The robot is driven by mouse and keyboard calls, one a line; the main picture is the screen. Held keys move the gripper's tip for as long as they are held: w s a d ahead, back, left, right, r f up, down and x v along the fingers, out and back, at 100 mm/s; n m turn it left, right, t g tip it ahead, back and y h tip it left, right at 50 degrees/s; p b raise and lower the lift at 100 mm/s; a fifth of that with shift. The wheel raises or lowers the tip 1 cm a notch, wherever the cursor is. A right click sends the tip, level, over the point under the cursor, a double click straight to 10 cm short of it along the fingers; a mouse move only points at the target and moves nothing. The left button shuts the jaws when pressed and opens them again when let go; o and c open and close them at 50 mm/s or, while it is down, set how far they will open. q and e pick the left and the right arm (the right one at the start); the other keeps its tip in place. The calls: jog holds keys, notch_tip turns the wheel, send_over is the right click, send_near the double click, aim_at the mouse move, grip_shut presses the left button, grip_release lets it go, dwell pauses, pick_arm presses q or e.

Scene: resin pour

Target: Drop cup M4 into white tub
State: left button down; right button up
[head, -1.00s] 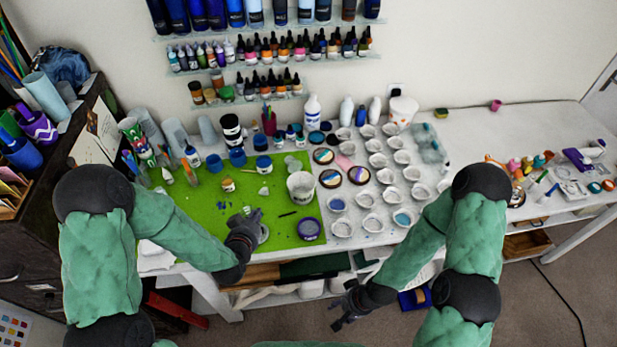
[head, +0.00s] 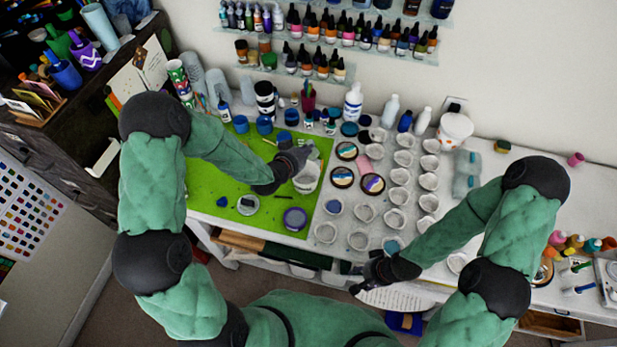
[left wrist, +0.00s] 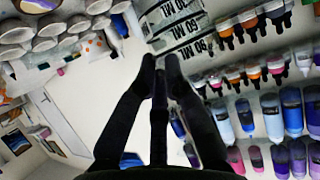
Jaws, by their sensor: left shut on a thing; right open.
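A large translucent cup (head: 306,179) is at the right part of the green mat in the head view. My left gripper (head: 298,160) is shut on its rim or wall. In the left wrist view its markings "30 ML" and "60 ML" show inverted on the cup (left wrist: 178,22), at the fingertips (left wrist: 160,62). No "M4" label is readable, and I cannot tell whether the cup is lifted. The white tub (head: 456,129), with orange marks, stands at the back right near the wall; it also shows in the left wrist view (left wrist: 96,46). My right gripper (head: 370,275) is open and empty at the table's front edge.
Rows of small white cups (head: 398,195) stand between the mat and the tub. Bottles (head: 353,102) line the back below the wall shelves. A purple-rimmed pot (head: 295,218) and a round lid (head: 247,205) lie on the green mat (head: 215,190).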

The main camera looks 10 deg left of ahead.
pick_arm(q)
jog(key=shift+f+b, duration=0.9)
jog(key=shift+f, duration=1.55)
jog(key=c, duration=1.3)
grip_release()
jog(key=shift+o, duration=0.2)
jog(key=shift+s, duration=0.1)
jog(key=v, duration=1.2)
